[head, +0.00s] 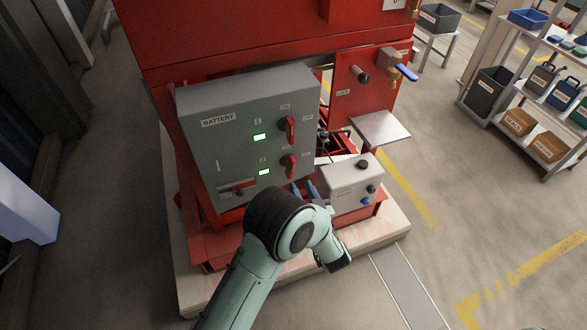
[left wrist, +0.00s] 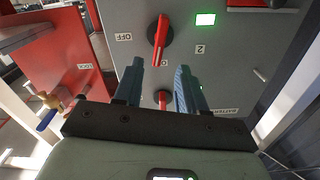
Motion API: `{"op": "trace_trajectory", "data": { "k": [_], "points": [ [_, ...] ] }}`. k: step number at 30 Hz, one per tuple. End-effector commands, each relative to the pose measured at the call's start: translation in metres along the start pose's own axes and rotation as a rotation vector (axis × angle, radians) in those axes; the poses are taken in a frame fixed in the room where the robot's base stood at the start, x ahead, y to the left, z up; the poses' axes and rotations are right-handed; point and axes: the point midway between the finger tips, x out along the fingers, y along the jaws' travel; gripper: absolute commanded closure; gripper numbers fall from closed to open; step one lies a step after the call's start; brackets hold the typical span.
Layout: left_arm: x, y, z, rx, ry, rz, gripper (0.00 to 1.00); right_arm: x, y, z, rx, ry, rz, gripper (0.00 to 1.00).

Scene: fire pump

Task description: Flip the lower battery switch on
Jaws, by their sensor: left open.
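The grey battery box (head: 222,155) faces me with two red rotary switches on its right side. The upper switch (head: 290,129) and the lower switch (head: 289,166) each sit right of a green display. My left gripper (head: 305,188) is open and empty, with blue fingers pointing at the panel just below the lower switch. In the left wrist view, which is turned over, the lower switch (left wrist: 160,40) is beyond the fingertips (left wrist: 159,68), beside an OFF label. The upper switch (left wrist: 163,98) shows between the fingers. I cannot tell whether the fingers touch anything. My right gripper is out of view.
A light grey control box (head: 345,188) with black knobs stands right of the gripper. The red pump housing (head: 240,35) rises behind the battery box. A blue-handled valve (head: 404,72) is at upper right. A shelf unit (head: 545,100) stands farther right, with open floor between.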

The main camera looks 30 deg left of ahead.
Motion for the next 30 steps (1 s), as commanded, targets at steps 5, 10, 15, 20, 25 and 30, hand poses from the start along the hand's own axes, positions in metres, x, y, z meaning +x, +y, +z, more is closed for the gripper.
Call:
{"op": "trace_trajectory", "data": {
  "k": [5, 10, 15, 20, 25, 30],
  "points": [
    [0.039, -0.001, 0.000, 0.000, 0.000, -0.003, 0.60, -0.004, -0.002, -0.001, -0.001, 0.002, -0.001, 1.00],
    [0.066, 0.000, 0.000, -0.001, 0.000, -0.001, 0.60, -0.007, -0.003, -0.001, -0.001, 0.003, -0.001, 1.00],
    [0.079, 0.000, 0.000, 0.000, -0.001, 0.001, 0.60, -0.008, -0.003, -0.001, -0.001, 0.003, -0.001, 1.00],
    [0.081, 0.000, 0.000, 0.000, 0.000, 0.002, 0.60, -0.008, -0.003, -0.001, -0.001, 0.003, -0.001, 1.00],
    [0.081, 0.000, 0.000, 0.000, -0.001, 0.002, 0.63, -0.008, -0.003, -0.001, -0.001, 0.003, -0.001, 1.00],
    [0.081, 0.000, 0.001, 0.000, -0.001, 0.002, 1.00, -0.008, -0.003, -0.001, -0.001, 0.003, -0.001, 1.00]
  ]
}}
